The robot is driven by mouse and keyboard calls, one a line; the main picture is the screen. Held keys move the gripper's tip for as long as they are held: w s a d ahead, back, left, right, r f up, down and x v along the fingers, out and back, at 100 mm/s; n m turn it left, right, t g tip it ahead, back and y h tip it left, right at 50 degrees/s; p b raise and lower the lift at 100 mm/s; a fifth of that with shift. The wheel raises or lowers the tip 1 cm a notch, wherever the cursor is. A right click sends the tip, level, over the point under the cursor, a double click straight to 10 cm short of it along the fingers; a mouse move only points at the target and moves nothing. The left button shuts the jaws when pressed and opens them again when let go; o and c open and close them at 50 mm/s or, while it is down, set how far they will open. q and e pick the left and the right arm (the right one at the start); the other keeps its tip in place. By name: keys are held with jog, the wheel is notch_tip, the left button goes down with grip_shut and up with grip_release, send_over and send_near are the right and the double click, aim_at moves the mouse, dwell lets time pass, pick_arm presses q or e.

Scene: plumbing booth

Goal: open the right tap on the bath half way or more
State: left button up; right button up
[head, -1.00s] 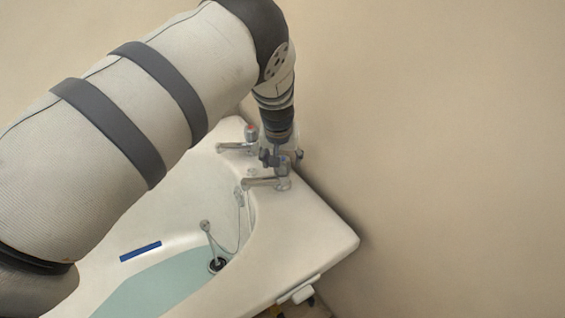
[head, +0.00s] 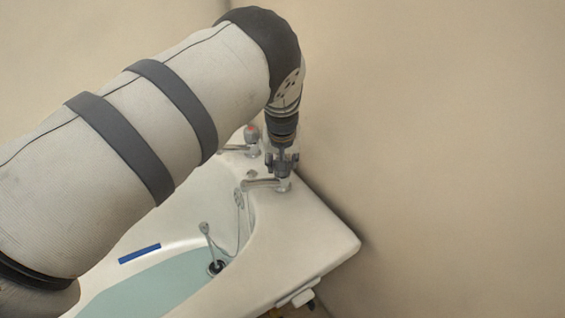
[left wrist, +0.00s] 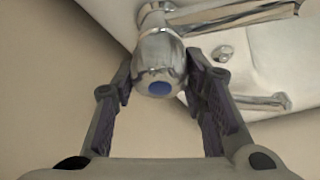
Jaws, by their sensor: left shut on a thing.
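The right tap (head: 265,184) is chrome and stands on the near part of the bath's (head: 300,235) end ledge, its spout reaching left over the basin. In the left wrist view its rounded chrome handle (left wrist: 160,62) carries a blue dot. My left gripper (head: 281,163) points down over this tap from above. In the left wrist view its fingers (left wrist: 159,82) are on both sides of the handle, shut on it. The gripper hides most of the handle in the head view. My right gripper is in neither view.
The other tap (head: 251,134), with a red mark, stands just behind, close to my gripper. A plug on a chain (head: 214,267) hangs into the bath, which holds pale blue-green water (head: 150,285). A blue strip (head: 140,253) lies left. A wall (head: 430,130) rises close behind the ledge.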

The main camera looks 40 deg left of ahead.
pick_arm(q)
jog(key=o, duration=1.2)
jog(key=v, duration=1.2)
